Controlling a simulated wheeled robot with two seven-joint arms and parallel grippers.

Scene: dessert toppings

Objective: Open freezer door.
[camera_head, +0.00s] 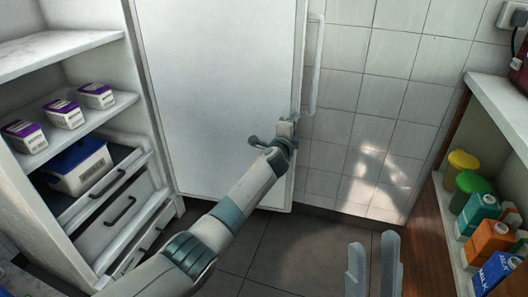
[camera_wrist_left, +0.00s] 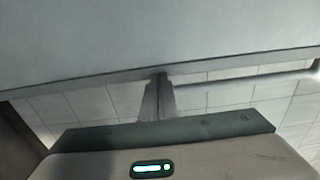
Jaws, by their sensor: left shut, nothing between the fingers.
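The freezer door (camera_head: 215,90) stands swung open, its broad pale face towards me and the freezer compartment exposed on the left. Its long upright handle (camera_head: 317,65) shows beyond the door's right edge. My left gripper (camera_head: 290,124) is shut and empty at that edge, just below the handle. In the left wrist view, the shut fingers (camera_wrist_left: 158,95) are at the edge of the door (camera_wrist_left: 150,35), and the handle (camera_wrist_left: 250,79) extends to the right. I cannot tell whether they touch the door. My right gripper (camera_head: 373,270) is open and empty at the bottom, right of the door.
The freezer's shelves hold purple-topped cartons (camera_head: 64,113) and a blue-lidded tub (camera_head: 80,167), above drawers (camera_head: 118,208). On the right, a wooden-sided shelf unit (camera_head: 440,235) holds jars (camera_head: 468,189) and cartons (camera_head: 490,240). Tiled wall (camera_head: 395,70) stands behind; the floor (camera_head: 290,245) between is clear.

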